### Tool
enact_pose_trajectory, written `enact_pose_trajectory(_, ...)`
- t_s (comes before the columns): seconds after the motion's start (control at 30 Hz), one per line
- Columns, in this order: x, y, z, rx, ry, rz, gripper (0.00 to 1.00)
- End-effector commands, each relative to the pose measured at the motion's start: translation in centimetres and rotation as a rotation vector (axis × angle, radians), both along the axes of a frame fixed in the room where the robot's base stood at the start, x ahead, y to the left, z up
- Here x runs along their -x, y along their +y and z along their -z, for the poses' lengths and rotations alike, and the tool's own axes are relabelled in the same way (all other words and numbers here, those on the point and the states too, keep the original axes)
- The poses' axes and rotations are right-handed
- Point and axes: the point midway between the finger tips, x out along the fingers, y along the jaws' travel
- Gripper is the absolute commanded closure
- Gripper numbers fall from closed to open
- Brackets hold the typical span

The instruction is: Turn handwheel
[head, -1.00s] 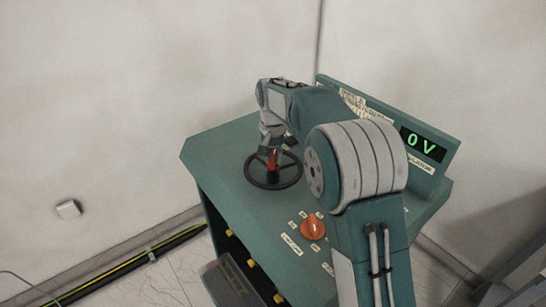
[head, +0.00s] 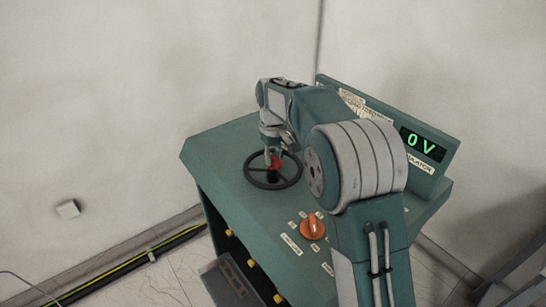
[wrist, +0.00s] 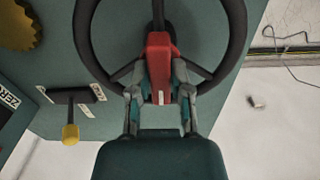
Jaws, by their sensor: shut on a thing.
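The black handwheel (head: 289,182) lies flat on the top of the green console, and its rim and spokes also show in the wrist view (wrist: 238,35). A red handle (wrist: 158,60) stands at the wheel, and it shows small in the head view (head: 277,161). My gripper (wrist: 160,92) is over the wheel, with one finger on each side of the red handle, shut on it. In the head view my gripper (head: 272,158) comes down onto the wheel from above and hides part of it.
A yellow-tipped lever (wrist: 71,133) shows in the wrist view. Walls stand behind the console, and a yellow-green cable (head: 110,275) runs along the floor.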

Motion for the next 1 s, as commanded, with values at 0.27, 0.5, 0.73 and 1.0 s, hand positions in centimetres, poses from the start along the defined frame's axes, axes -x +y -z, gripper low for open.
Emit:
enact_pose_trajectory(0.27,-0.2,0.09,-0.03,-0.002,-0.008,-0.072,1.0)
enact_pose_trajectory(0.5,-0.2,0.09,-0.04,-0.002,-0.008,-0.084,1.0)
enact_pose_trajectory(0.73,-0.2,0.09,-0.05,-0.002,-0.008,-0.083,1.0)
enact_pose_trajectory(1.0,-0.08,0.05,-0.06,-0.001,-0.005,-0.082,0.4)
